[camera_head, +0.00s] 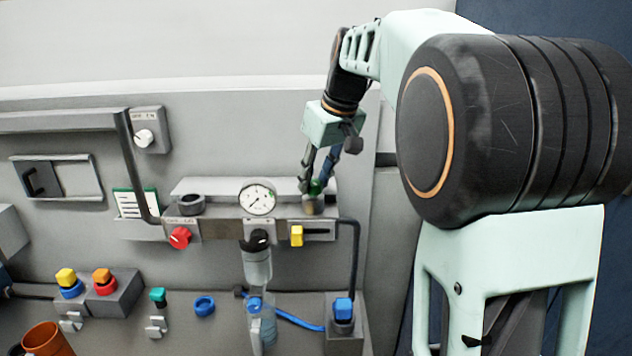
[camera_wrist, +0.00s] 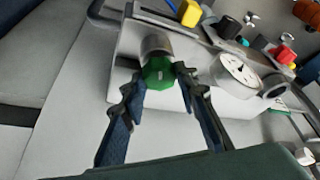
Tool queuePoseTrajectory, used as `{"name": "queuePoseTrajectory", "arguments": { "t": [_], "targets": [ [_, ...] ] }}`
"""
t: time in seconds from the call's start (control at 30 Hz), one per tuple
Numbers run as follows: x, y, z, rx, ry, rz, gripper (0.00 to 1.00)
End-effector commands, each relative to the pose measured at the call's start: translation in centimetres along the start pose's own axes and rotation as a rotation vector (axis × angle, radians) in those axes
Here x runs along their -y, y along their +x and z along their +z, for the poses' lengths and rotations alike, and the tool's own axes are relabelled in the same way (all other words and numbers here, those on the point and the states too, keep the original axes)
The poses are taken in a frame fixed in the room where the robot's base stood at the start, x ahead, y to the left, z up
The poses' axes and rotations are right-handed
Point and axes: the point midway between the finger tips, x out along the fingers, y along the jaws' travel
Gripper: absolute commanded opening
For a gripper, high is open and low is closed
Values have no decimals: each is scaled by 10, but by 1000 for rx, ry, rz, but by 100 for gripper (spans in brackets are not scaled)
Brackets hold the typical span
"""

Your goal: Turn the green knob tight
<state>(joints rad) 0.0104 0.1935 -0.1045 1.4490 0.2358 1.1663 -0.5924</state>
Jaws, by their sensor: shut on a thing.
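The green knob (camera_wrist: 158,73) sits on top of a short metal cylinder (camera_wrist: 157,44) on the grey panel block. My gripper (camera_wrist: 155,78) reaches it from above, with one finger on each side, shut on the knob. In the head view, my gripper (camera_head: 318,181) comes down at the right end of the shelf, and a little of the green knob (camera_head: 315,187) shows between the fingers. The rest of the knob is hidden by the fingers there. I cannot tell how far the knob is turned.
Left of the knob stand a round gauge (camera_head: 257,197), a yellow slider (camera_head: 296,236) and a red knob (camera_head: 180,237). A blue-topped fitting (camera_head: 343,308) with a dark pipe is below.

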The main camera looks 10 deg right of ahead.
Motion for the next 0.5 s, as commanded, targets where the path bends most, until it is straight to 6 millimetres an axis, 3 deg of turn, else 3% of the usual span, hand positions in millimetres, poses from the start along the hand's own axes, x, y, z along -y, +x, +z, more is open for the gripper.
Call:
{"name": "queuePoseTrajectory", "arguments": {
  "t": [0.5],
  "targets": [
    [3, 0, -1, 0, 317, 132, 4]
  ]
}}
